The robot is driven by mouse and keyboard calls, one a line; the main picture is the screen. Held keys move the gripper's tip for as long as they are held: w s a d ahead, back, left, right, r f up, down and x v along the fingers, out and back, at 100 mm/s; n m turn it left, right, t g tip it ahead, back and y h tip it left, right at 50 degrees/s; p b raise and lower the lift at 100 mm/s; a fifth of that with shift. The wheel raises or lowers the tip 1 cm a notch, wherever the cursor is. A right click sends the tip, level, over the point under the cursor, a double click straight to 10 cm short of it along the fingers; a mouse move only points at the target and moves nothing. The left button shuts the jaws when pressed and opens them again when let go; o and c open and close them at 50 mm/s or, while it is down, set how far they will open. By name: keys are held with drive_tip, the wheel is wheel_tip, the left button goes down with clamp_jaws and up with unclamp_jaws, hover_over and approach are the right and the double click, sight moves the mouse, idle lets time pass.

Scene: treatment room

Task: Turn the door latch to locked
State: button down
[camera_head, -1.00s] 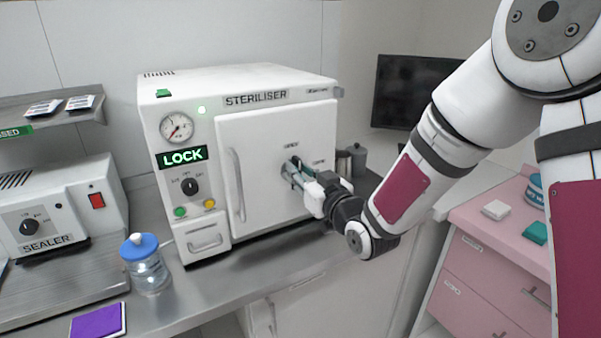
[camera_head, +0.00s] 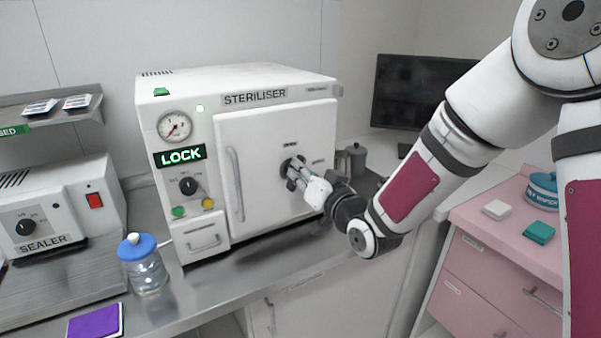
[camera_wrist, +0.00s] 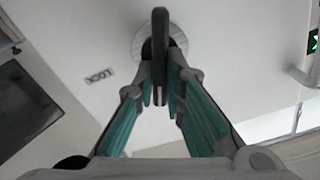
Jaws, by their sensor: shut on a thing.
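The door latch is a dark lever on a round plate on the white steriliser door (camera_head: 262,190). In the wrist view the latch (camera_wrist: 160,55) stands upright in the picture between the teal pads of my gripper (camera_wrist: 161,92). My gripper (camera_head: 292,172) is shut on the latch, and its fingers hide most of it in the head view. Small labels sit above the latch and to its right. The right one shows upside down in the wrist view and seems to read LOCK (camera_wrist: 100,77). The steriliser's display (camera_head: 180,155) shows LOCK in green.
A vertical door handle (camera_head: 235,184) stands left of the latch. A grey canister (camera_head: 356,159) and a dark monitor (camera_head: 415,92) are to the right. A blue-lidded jar (camera_head: 145,265) stands on the steel counter. A pink drawer cabinet (camera_head: 490,255) stands at the right.

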drive_tip(key=shift+w+d+f+m+p, duration=0.15)
drive_tip(key=shift+m+p, duration=0.45)
drive_tip(key=shift+m, duration=1.6)
drive_tip(key=shift+d+f+m+p, duration=0.1)
drive_tip(key=shift+f+m+p, duration=0.35)
drive_tip(key=shift+m, duration=1.75)
drive_tip(key=shift+w+d+m+p, duration=0.15)
drive_tip(key=shift+m+p, duration=0.6)
drive_tip(key=shift+m, duration=1.45)
drive_tip(key=c, duration=1.7)
unclamp_jaws()
drive_tip(key=shift+o, duration=0.2)
drive_tip(key=v, duration=1.2)
